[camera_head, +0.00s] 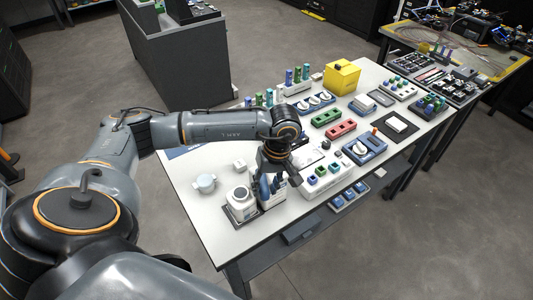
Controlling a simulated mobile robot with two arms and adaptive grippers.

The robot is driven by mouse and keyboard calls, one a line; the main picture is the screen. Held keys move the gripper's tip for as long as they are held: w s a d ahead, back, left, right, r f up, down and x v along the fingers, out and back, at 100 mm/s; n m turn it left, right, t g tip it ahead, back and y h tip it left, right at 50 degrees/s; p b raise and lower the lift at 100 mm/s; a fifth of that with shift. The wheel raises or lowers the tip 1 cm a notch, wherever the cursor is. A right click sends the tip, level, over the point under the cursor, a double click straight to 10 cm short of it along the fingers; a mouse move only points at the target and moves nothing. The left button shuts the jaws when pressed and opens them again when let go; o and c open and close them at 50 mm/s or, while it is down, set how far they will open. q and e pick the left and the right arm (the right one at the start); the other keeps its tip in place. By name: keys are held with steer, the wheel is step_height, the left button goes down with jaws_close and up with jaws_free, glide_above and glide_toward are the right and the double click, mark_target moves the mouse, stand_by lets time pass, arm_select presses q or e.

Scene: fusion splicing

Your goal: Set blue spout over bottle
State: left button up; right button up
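My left arm reaches in from the left over the white table, and my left gripper (272,180) points down near the table's front edge. Dark blue parts (264,188) show right at its fingertips; they may be the blue spout, but fingers and spout are hard to tell apart. A white body, probably the bottle (272,202), stands directly below and is partly hidden by the gripper. I cannot tell whether the spout touches it, or whether the fingers are shut. My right gripper is not in view.
A white device (240,203) on a dark mat stands just left of the gripper, with a pale round cup (205,183) beyond it. A white rack with coloured blocks (325,179) is close on the right. A yellow box (342,77) stands at the back.

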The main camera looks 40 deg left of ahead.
arm_select(q)
steer(key=shift+r, duration=0.3)
step_height(320, 180, up, 11)
steer(key=w+d, duration=0.1)
steer(key=shift+w+d, duration=0.2)
steer(key=shift+w, duration=0.15)
steer(key=shift+r, duration=0.1)
